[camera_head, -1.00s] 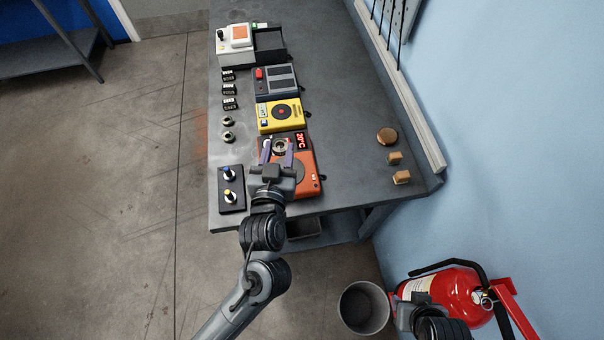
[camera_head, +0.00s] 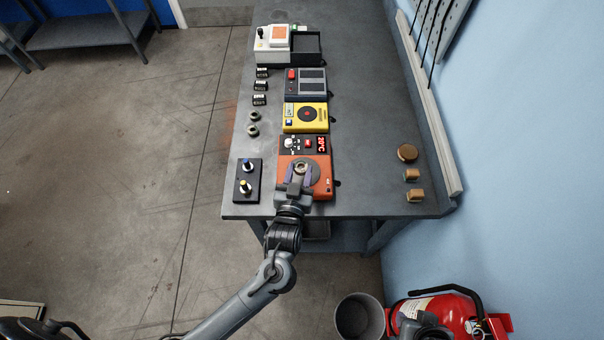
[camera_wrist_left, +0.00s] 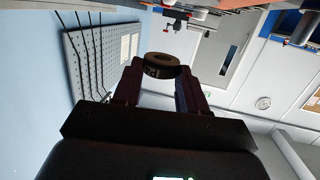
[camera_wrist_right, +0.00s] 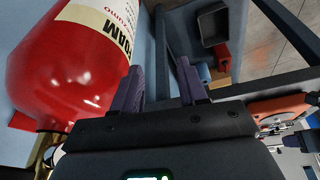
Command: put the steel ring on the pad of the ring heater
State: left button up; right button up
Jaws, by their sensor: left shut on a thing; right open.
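The steel ring (camera_head: 301,167) is pinched between the fingertips of my left gripper (camera_head: 299,174), which is shut on it. It also shows in the left wrist view (camera_wrist_left: 162,66), between the two fingers. The heater's red display reads 20°C. My right gripper (camera_wrist_right: 160,88) is open and empty, near the fire extinguisher.
Two more rings (camera_head: 253,131) lie left of the yellow device (camera_head: 303,118). A dark board with two knobs (camera_head: 247,182) is left of the heater. A bin (camera_head: 361,317) and red fire extinguisher (camera_head: 446,312) stand on the floor. The bench's right half is mostly clear.

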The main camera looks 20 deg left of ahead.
aim_at(302, 178)
pick_arm(q)
jog(key=w+f, duration=0.1)
jog(key=w, duration=0.2)
jog(key=shift+a+f, duration=0.2)
jog(key=shift+f, duration=0.2)
jog(key=shift+s+f, duration=0.1)
jog(key=shift+f, duration=1.85)
jog(key=shift+f+b, duration=0.1)
jog(key=shift+b, duration=0.2)
jog(key=shift+f, duration=0.15)
jog(key=o, duration=1.1)
